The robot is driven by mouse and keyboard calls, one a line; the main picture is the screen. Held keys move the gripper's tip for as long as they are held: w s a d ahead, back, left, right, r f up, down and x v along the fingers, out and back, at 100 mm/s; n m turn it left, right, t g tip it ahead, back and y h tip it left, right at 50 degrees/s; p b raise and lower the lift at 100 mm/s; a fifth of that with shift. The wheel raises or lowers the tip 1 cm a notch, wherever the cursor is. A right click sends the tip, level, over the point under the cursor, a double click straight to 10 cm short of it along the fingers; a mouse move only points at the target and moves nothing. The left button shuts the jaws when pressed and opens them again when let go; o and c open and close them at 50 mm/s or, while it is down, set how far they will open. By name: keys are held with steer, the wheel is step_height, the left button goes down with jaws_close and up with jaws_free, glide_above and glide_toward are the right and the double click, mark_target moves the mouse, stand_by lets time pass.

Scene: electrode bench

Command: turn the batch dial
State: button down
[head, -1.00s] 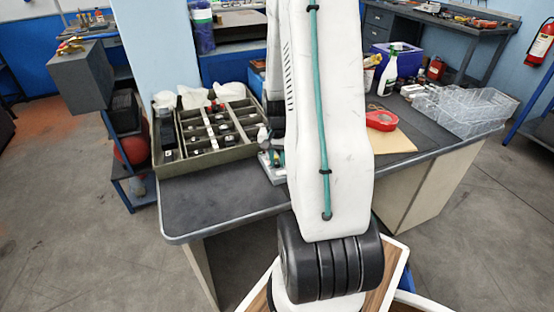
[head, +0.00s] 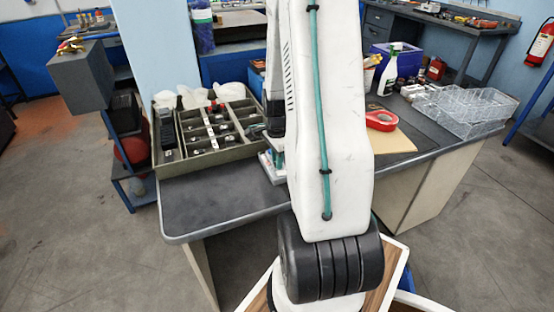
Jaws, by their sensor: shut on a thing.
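A small grey and teal device (head: 272,168) stands on the dark bench top beside the sorting tray, partly covered by my arm. I take it as the one that bears the batch dial; the dial itself is hidden. My gripper (head: 268,133) shows only as a dark part at the left edge of my white arm, just above the device. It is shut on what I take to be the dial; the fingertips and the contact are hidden.
A compartment tray (head: 200,165) with small dark parts stands left of the device. Right of my arm are a red tape roll (head: 381,121), a tan sheet (head: 398,142), a spray bottle (head: 389,72) and clear bins (head: 462,108). The bench's front left (head: 205,205) is clear.

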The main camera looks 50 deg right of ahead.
steer(key=m, duration=0.4)
steer(key=shift+w, duration=0.15)
steer(key=shift+d+m, duration=0.1)
steer(key=shift+m, duration=2.1)
steer(key=c, duration=1.3)
jaws_free()
